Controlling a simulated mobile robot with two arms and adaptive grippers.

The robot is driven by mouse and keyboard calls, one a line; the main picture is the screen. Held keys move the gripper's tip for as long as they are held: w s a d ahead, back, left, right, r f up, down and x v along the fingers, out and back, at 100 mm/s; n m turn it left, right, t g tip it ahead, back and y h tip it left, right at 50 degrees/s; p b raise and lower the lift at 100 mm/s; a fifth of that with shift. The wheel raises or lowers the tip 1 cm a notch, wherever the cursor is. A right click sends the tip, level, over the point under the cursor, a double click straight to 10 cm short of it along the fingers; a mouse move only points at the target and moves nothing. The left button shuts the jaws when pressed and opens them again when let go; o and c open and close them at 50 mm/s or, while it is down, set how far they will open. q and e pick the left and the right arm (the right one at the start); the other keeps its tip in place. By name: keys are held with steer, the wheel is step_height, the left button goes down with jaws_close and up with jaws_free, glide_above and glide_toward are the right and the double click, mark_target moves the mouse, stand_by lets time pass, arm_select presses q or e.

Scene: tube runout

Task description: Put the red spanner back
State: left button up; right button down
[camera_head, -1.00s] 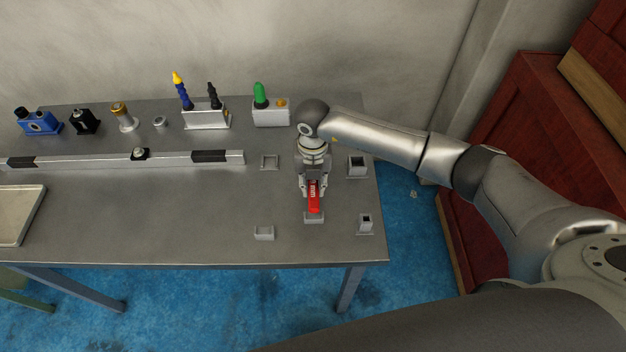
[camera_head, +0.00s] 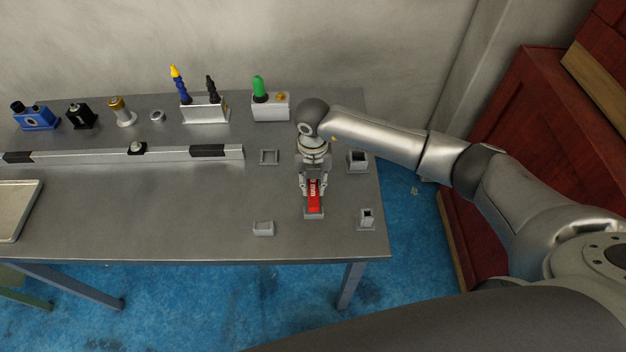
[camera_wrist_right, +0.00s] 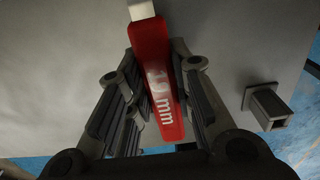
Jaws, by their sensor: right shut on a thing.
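The red spanner (camera_head: 313,196) with white lettering is in my right gripper (camera_head: 313,188), above the right part of the table. In the right wrist view the spanner (camera_wrist_right: 152,70) stands between the two dark fingers of the right gripper (camera_wrist_right: 155,95), which are shut on it. Its lower end is at a small grey holder (camera_head: 313,215) near the table's front; I cannot tell whether it is seated in it. My left gripper is not in view.
Grey holders stand around it: a square one (camera_head: 269,157), a front left one (camera_head: 263,229), a tall one (camera_head: 357,161) and a front right one (camera_head: 366,219). A long rail (camera_head: 75,157) and a tray (camera_head: 18,211) lie left. The table's middle is clear.

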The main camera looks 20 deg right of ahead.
steer(key=shift+f+b, duration=0.6)
steer(key=shift+f, duration=0.2)
steer(key=c, duration=0.7)
jaws_free()
steer(key=shift+r+p, duration=2.15)
steer(key=shift+r, duration=0.85)
